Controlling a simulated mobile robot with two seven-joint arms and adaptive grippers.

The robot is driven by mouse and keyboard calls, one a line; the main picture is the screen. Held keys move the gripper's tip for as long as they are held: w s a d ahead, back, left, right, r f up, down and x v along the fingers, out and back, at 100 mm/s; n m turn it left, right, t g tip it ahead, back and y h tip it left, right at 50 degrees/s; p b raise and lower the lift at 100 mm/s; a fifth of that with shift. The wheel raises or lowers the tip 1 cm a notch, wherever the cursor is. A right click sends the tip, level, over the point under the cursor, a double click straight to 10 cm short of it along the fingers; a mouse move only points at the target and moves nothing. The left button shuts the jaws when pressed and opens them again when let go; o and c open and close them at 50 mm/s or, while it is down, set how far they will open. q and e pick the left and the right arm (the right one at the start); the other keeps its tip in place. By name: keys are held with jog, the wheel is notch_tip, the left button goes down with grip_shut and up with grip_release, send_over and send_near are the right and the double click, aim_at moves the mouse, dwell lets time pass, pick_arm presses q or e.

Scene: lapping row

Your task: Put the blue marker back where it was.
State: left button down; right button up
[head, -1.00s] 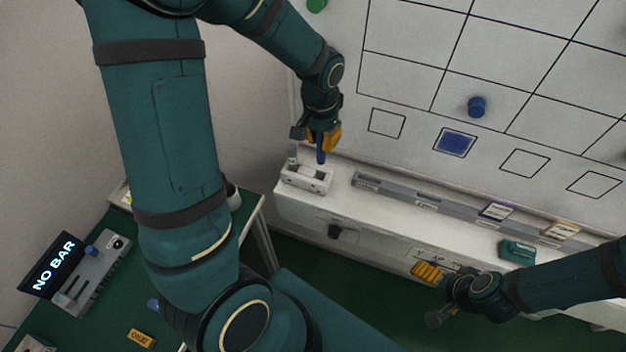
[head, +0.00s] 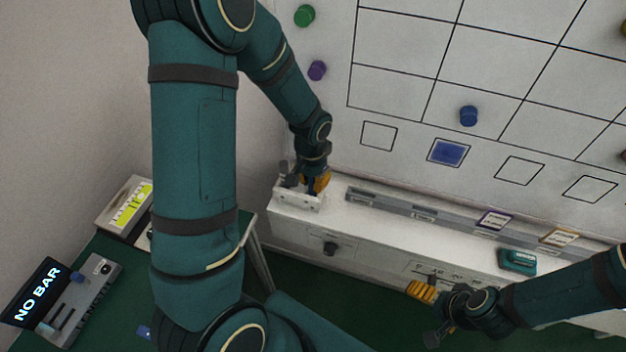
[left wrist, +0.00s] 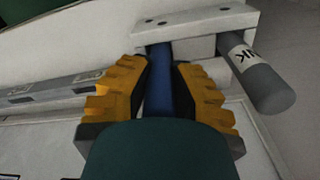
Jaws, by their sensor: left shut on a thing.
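My left gripper (head: 316,182) is shut on the blue marker (head: 309,187), right at the white holder (head: 297,202) at the left end of the ledge. In the left wrist view, the blue marker (left wrist: 158,82) lies between the yellow ridged fingers, and its far end meets the holder (left wrist: 197,22). I cannot tell how deep the end sits in it. A grey marker (left wrist: 262,85) with a white label sits in the holder beside it. My right gripper (head: 424,292) hangs in front of the ledge, apart from the markers; its finger opening is unclear.
The whiteboard carries a blue magnet (head: 469,116), a purple magnet (head: 317,70) and a green magnet (head: 305,15). A teal eraser-like block (head: 517,261) lies on the ledge (head: 400,226). A green side table (head: 110,275) with devices stands at the left.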

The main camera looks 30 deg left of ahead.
pick_arm(q)
jog(key=c, duration=1)
grip_release()
jog(key=shift+f, duration=0.1)
jog(key=shift+r, duration=0.55)
jog(key=r+p, duration=0.1)
jog(key=r, duration=0.4)
jog(key=r+p, duration=0.1)
jog(key=r, duration=0.5)
jog(key=shift+s+a+r, duration=0.1)
jog(key=shift+s+r, duration=0.05)
jog(key=shift+s, duration=0.05)
